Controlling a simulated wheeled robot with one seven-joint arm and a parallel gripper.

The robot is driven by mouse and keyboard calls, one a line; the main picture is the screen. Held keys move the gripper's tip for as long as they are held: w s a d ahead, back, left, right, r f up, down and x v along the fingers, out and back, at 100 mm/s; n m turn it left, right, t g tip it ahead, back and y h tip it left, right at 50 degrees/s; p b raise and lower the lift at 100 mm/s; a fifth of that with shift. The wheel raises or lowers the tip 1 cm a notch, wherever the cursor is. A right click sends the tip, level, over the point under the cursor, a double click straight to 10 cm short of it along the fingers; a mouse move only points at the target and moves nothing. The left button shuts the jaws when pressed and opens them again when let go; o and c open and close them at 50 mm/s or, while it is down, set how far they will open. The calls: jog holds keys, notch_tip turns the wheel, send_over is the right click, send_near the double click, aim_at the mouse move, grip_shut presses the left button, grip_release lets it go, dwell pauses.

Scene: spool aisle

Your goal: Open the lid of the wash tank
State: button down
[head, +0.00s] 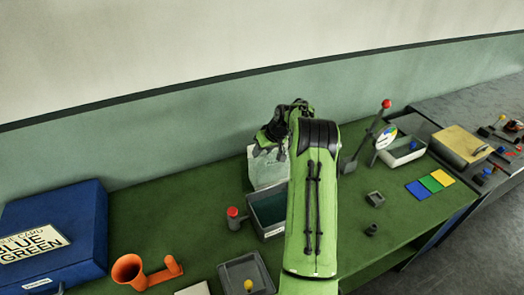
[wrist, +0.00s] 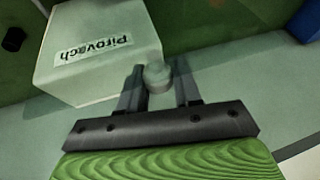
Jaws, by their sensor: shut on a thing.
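The wash tank (head: 267,226) is a grey box with a dark teal inside, open at the top, left of my arm in the head view. A pale lid-like piece (head: 264,174) stands up at its back edge. In the wrist view, a pale piece (wrist: 85,35) bears a label reading "Pirovach", upside down. My gripper (head: 271,150) is at the top of the pale piece, and in the wrist view its fingers (wrist: 158,88) are closed around a round pale knob (wrist: 157,74) beside the label. My arm hides the right side of the tank.
A red-topped post (head: 233,213) stands close left of the tank, and a grey tray (head: 240,278) lies in front. An orange horn (head: 128,269) and blue box (head: 75,230) are further left.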

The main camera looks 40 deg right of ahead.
jog(key=shift+s+f, duration=0.1)
jog(key=shift+f, duration=0.2)
jog(key=c, duration=1.1)
grip_release()
jog(key=shift+c, duration=0.2)
jog(key=shift+o, duration=1.3)
jog(key=shift+r, duration=0.1)
jog(key=v, duration=1.5)
jog(key=shift+r, duration=0.3)
jog(key=shift+d, duration=0.1)
